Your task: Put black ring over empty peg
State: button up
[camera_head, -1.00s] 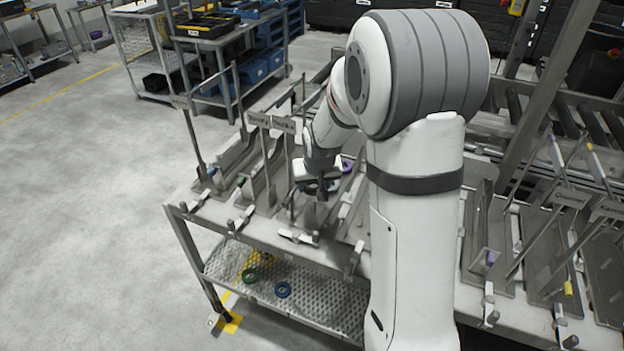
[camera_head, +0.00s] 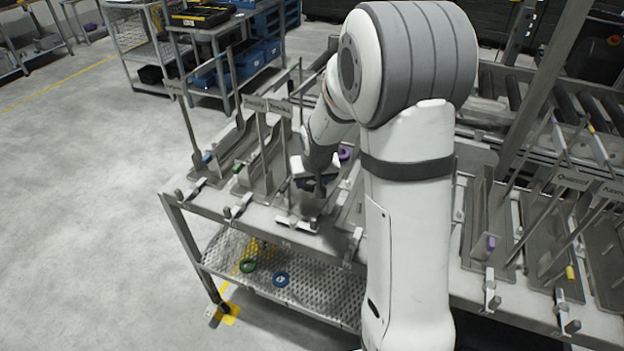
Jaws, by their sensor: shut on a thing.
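My gripper (camera_head: 314,184) is at the middle of the metal table, behind its front edge and left of my upright arm. It is shut on a dark thing that looks like the black ring (camera_head: 311,186); its outline is small and partly hidden by the fingers. A bare white-and-grey peg fixture (camera_head: 297,224) stands at the front edge just below the gripper. Which peg is the empty one I cannot tell for certain. A purple ring (camera_head: 344,153) lies behind and right of the gripper.
Upright rods and labelled plates (camera_head: 268,104) stand close left of the gripper. A green ring (camera_head: 248,265) and a blue ring (camera_head: 281,279) lie on the mesh shelf (camera_head: 320,298) below. More fixtures stand at right, with purple (camera_head: 491,243) and yellow (camera_head: 570,272) pieces.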

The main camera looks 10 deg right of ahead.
aim_at(312, 202)
jog(key=shift+s+f+b, duration=0.1)
jog(key=shift+f+b, duration=1.55)
jog(key=shift+f, duration=0.45)
jog(key=shift+f+b, duration=0.35)
jog(key=o, duration=1.1)
jog(key=shift+r, duration=0.1)
jog(key=v, duration=0.7)
jog(key=shift+s+r, duration=0.15)
jog(key=shift+r, duration=0.25)
jog(key=s+r, duration=0.2)
jog(key=s, duration=0.6)
jog(key=s+r+g, duration=0.1)
jog(key=s+r, duration=0.1)
jog(key=s, duration=0.5)
jog(key=s+r+g, duration=0.1)
jog(key=s+r, duration=0.1)
jog(key=s, duration=0.6)
jog(key=shift+s+a+r+n, duration=0.1)
jog(key=shift+s+a+n, duration=0.15)
jog(key=shift+s+n, duration=0.1)
